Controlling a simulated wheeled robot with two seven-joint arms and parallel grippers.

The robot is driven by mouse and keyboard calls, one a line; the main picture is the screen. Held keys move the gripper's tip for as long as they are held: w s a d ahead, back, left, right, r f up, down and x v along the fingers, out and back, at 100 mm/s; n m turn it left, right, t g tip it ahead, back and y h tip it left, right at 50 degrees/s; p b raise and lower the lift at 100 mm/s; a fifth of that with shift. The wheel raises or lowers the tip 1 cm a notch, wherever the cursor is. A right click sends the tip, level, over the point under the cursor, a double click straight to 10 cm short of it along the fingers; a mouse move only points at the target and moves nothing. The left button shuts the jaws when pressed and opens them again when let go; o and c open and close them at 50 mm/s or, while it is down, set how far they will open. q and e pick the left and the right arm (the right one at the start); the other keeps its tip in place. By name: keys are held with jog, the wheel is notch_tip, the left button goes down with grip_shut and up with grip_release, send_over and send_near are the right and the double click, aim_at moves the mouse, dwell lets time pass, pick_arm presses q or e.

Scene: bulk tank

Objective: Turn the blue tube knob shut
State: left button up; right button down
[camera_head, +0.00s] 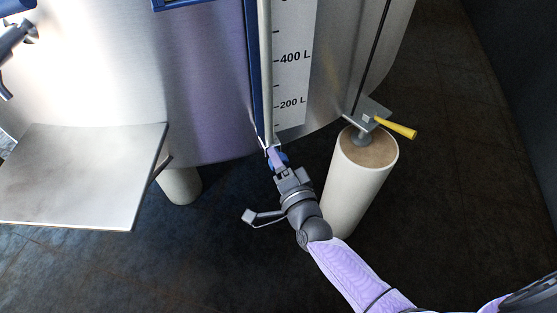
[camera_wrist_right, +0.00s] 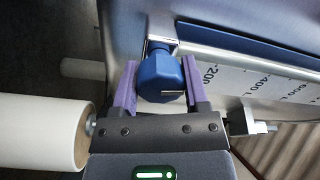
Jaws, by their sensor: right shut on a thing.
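The blue tube knob (camera_wrist_right: 161,78) sits at the bottom end of the level tube in the right wrist view. In the head view it shows as a small blue patch (camera_head: 281,158) partly hidden by my gripper. My right gripper (camera_wrist_right: 160,84) has its purple fingers on both sides of the knob and is shut on it. It also shows in the head view (camera_head: 275,157) at the foot of the blue tube rail (camera_head: 254,75). My left gripper is not clearly in view; only a grey part shows at the upper left edge.
A steel tank (camera_head: 190,90) with a litre scale (camera_head: 294,60) fills the back. A pale cylindrical leg (camera_head: 357,190) stands close right of my right gripper, below a yellow handle (camera_head: 395,128). A metal shelf (camera_head: 80,175) juts out at left. Dark floor (camera_head: 210,260) is clear in front.

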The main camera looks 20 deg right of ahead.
jog(key=shift+f+m, duration=0.1)
jog(key=shift+m, duration=0.8)
pick_arm(q)
jog(key=shift+s, duration=0.35)
jog(key=shift+f, duration=0.1)
pick_arm(e)
jog(key=shift+m, duration=0.4)
pick_arm(q)
jog(key=shift+w, duration=0.15)
pick_arm(e)
jog(key=shift+c, duration=1.6)
grip_release()
jog(key=shift+o, duration=1.1)
pick_arm(q)
jog(key=shift+w, duration=0.15)
pick_arm(e)
jog(key=shift+s, duration=0.1)
